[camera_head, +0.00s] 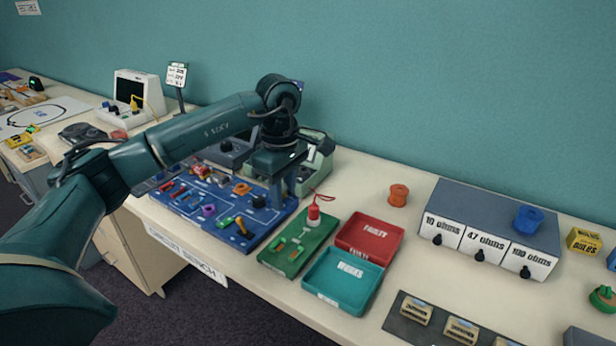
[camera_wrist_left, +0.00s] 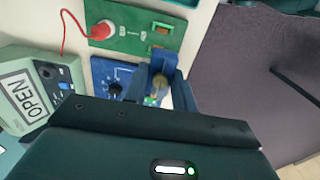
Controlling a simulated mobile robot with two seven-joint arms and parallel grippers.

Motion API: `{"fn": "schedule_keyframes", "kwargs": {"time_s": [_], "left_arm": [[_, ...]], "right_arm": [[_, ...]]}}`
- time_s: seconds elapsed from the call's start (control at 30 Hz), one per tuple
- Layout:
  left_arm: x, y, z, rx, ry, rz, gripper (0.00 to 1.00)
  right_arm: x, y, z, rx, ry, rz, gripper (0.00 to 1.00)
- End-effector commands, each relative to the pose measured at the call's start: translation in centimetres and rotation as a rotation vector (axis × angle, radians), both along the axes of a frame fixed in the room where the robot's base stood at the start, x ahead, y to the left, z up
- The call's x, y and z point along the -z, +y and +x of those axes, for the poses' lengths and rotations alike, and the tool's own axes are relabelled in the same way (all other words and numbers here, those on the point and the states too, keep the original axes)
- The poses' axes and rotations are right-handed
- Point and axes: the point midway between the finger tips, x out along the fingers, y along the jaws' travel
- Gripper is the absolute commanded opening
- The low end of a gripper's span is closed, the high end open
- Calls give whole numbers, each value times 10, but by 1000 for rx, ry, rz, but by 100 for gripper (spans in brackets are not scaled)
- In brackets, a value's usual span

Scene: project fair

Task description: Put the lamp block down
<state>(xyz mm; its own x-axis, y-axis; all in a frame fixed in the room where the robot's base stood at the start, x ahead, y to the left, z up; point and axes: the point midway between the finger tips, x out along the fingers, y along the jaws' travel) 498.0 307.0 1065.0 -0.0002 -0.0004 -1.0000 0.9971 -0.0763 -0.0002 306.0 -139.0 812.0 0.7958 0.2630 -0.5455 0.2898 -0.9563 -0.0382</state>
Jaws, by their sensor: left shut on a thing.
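My left gripper (camera_head: 277,182) is over the back right part of the blue circuit board (camera_head: 240,238). In the left wrist view its fingers (camera_wrist_left: 163,92) are shut on a small block with a pale, yellowish dome, which I take to be the lamp block (camera_wrist_left: 159,82). The gripper hides most of the block, and I cannot make it out in the head view. I cannot tell whether its underside touches the board. The blue board also shows in the wrist view (camera_wrist_left: 104,74). My right gripper is in neither view.
A green board (camera_head: 280,262) with a red-capped part (camera_head: 314,214) lies right of the blue board. A red tray (camera_head: 385,227) and a teal tray (camera_head: 341,304) sit beside it. A pale green device (camera_head: 318,165) with an OPEN display (camera_wrist_left: 22,97) stands behind the gripper.

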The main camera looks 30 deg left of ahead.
Motion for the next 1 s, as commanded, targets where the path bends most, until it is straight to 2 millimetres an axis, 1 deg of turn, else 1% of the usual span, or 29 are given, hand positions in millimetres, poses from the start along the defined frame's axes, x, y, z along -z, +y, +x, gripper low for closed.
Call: {"fn": "schedule_keyframes", "kwargs": {"time_s": [0.17, 0.27, 0.37, 0.47, 0.6, 0.7, 0.83, 0.9, 1.0], "left_arm": [[0, 0, 0, 4, 0, 0, 0], [3, -6, -3, 64, -1, 4, 0], [10, -20, -11, 230, -4, 13, 0], [21, -41, -26, 488, -6, 22, 0], [38, -72, -53, 886, -4, 25, 0], [48, -89, -72, 1132, -1, 19, 0], [56, -104, -92, 1363, 0, 9, 0], [58, -109, -98, 1438, -1, 4, 0], [61, -113, -103, 1491, 1, -2, 0]], "right_arm": [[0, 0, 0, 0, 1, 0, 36], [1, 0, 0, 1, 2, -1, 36], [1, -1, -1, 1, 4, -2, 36], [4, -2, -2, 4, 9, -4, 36], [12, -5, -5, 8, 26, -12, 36], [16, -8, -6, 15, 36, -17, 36], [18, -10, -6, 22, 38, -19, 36], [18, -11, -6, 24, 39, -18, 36], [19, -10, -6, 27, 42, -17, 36]]}}
